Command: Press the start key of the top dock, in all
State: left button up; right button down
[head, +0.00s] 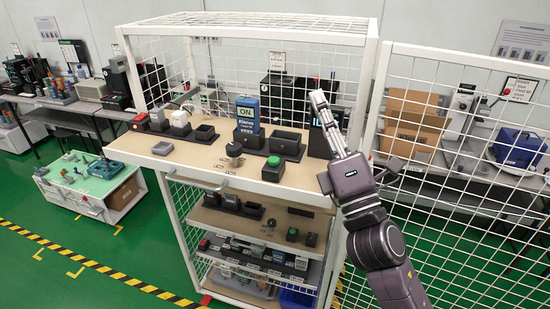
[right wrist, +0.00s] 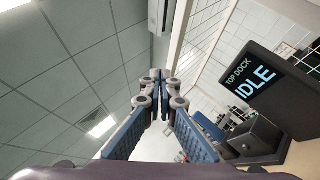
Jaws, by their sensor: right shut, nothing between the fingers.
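The top dock's dark display panel (head: 318,143) stands at the right end of the top shelf, partly hidden behind my right gripper. In the right wrist view the panel (right wrist: 283,92) reads "TOP DOCK IDLE". A blue handheld tester (head: 247,119) showing "ON" stands in a black cradle left of an empty-looking black cradle (head: 287,146). A green key on a dark base (head: 273,169) sits near the shelf's front right edge; no label is readable. My right gripper (head: 317,94) is shut and empty, pointing up beside the panel, above the shelf and apart from the green key. My left gripper is out of view.
A lower shelf has another green key (head: 292,234). White mesh and a post (head: 367,85) stand close to my right arm.

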jog(key=s+a+r+n+g+y, duration=0.3)
jog(key=a+r+n+g+y, duration=0.15)
jog(key=n+y, duration=0.4)
jog(key=s+a+r+n+g+y, duration=0.25)
jog(key=a+n+g+y, duration=0.3)
jog(key=n, duration=0.55)
jog(key=s+a+r+n+g, duration=0.1)
jog(key=s+a+n+g, duration=0.1)
jog(key=a+n+g, duration=0.65)
jog(key=n+t+h, duration=0.1)
jog(key=n+h, duration=1.5)
jog(key=n, duration=0.1)
send_over(277, 160)
notch_tip(277, 160, down, 8)
jog(key=shift+f, duration=0.25)
jog(key=shift+f, duration=0.1)
notch_tip(277, 160, down, 9)
jog(key=b, duration=0.6)
